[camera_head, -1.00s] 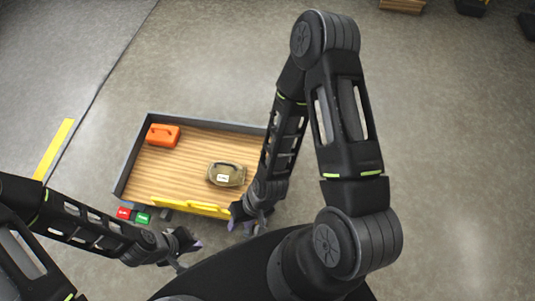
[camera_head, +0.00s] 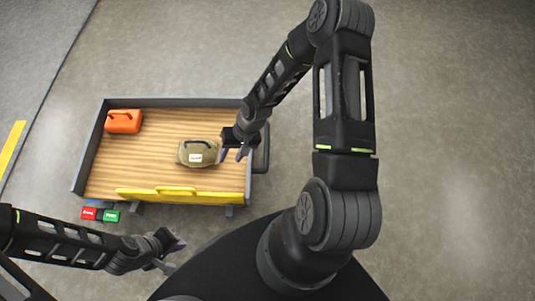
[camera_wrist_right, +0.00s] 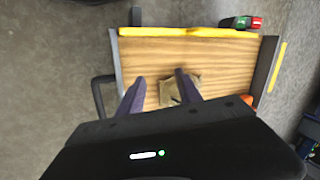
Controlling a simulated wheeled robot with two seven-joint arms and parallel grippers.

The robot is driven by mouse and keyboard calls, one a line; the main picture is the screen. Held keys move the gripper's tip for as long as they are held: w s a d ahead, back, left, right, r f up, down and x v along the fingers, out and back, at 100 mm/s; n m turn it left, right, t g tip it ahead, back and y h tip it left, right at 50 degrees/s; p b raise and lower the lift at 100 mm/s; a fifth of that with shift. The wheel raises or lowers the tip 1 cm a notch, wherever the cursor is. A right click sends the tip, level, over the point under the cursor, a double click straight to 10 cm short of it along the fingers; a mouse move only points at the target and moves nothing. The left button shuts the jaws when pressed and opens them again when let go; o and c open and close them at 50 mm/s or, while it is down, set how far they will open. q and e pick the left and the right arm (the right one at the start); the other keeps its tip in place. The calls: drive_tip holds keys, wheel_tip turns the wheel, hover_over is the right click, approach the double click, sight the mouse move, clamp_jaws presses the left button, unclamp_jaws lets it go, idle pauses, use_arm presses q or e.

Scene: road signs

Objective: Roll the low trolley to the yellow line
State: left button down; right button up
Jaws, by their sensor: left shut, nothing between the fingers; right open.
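The low trolley (camera_head: 178,101) has a wooden deck, grey rims, a yellow near side and a dark bar handle (camera_head: 265,150) at its right end. It also shows in the wrist view (camera_wrist_right: 215,50). The yellow line (camera_head: 11,147) lies on the floor at the far left, apart from the trolley. My right gripper (camera_head: 233,154) is open over the trolley's right end, left of the bar handle; its fingers (camera_wrist_right: 160,84) show nothing between them that is held. My left gripper (camera_head: 175,256) is shut and empty, in front of the trolley's near side.
On the deck are an orange case (camera_head: 124,121) at the far left and an olive bag (camera_head: 197,153) near the right gripper. Red (camera_head: 89,213) and green (camera_head: 111,215) blocks sit by the near left corner. The floor between trolley and line looks clear.

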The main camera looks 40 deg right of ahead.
drive_tip(key=w+d+f+m+h+b, duration=0.15)
drive_tip(key=w+d+f+b, duration=0.3)
drive_tip(key=d+f, duration=0.5)
drive_tip(key=m+b, duration=0.1)
drive_tip(key=b, duration=0.2)
approach(267, 144)
use_arm(q)
wheel_tip(267, 144, down, 11)
drive_tip(key=shift+w+a, duration=0.3)
use_arm(e)
drive_tip(key=shift+w+a+f+h, duration=0.25)
drive_tip(key=shift+a+f+h, duration=0.1)
drive_tip(key=shift+h, duration=0.1)
use_arm(q)
drive_tip(key=shift+f, duration=0.1)
use_arm(e)
drive_tip(key=b+x, duration=0.3)
drive_tip(key=x, duration=0.5)
drive_tip(key=shift+s, duration=0.1)
use_arm(q)
drive_tip(key=f, duration=0.3)
drive_tip(key=shift+w+a, duration=0.1)
drive_tip(key=shift+w, duration=0.2)
use_arm(e)
clamp_jaws()
